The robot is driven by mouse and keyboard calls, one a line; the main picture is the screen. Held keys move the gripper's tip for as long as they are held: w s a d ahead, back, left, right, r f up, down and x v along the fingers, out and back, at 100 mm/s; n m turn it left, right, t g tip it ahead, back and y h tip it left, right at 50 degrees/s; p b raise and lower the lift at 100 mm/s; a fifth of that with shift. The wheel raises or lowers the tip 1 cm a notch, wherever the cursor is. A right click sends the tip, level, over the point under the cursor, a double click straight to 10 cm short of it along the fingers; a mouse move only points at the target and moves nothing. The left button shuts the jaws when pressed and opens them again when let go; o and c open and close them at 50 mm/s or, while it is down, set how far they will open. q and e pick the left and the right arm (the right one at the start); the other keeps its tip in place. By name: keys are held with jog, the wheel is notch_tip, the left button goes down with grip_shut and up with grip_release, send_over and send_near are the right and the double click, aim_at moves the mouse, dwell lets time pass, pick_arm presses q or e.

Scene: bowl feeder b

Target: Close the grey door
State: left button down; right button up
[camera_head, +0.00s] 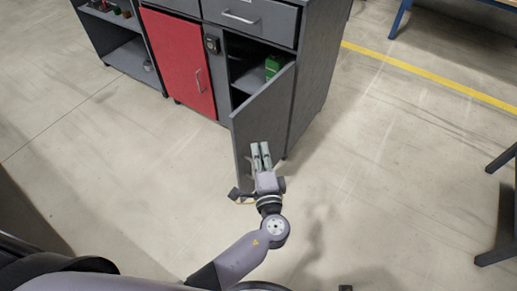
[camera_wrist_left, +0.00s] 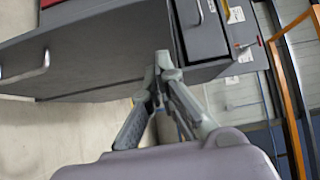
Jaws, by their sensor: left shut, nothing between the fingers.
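The grey door (camera_head: 268,111) of the cabinet stands open, swung out from its right side. Its face and bar handle (camera_wrist_left: 27,66) show in the left wrist view, where the door panel (camera_wrist_left: 100,45) fills the upper left. My left gripper (camera_head: 260,146) is shut and empty, in front of the door's outer face near its lower part. In the left wrist view, its fingertips (camera_wrist_left: 162,60) lie over the panel's edge region; I cannot tell whether they touch it.
The grey cabinet (camera_head: 312,85) has a closed drawer (camera_head: 250,18) above and a closed red door (camera_head: 182,62) to the left. A green object (camera_head: 273,67) sits inside the open compartment. The floor (camera_head: 390,170) to the right is clear, with dark legs at the far right.

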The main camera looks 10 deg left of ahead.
pick_arm(q)
send_near(243, 114)
jog(key=w+d, duration=0.2)
jog(key=w, duration=0.2)
jog(key=shift+w+a+f+p, duration=0.1)
jog(key=shift+w+a+p, duration=0.1)
jog(key=shift+a, duration=0.65)
jog(key=shift+w+a+f+p, duration=0.1)
jog(key=shift+w+a+p, duration=0.1)
jog(key=shift+a, duration=0.65)
pick_arm(e)
jog(key=shift+s+d+f, duration=0.1)
jog(key=shift+s+f, duration=0.65)
jog(key=shift+f, duration=0.25)
pick_arm(q)
jog(key=shift+a, duration=0.15)
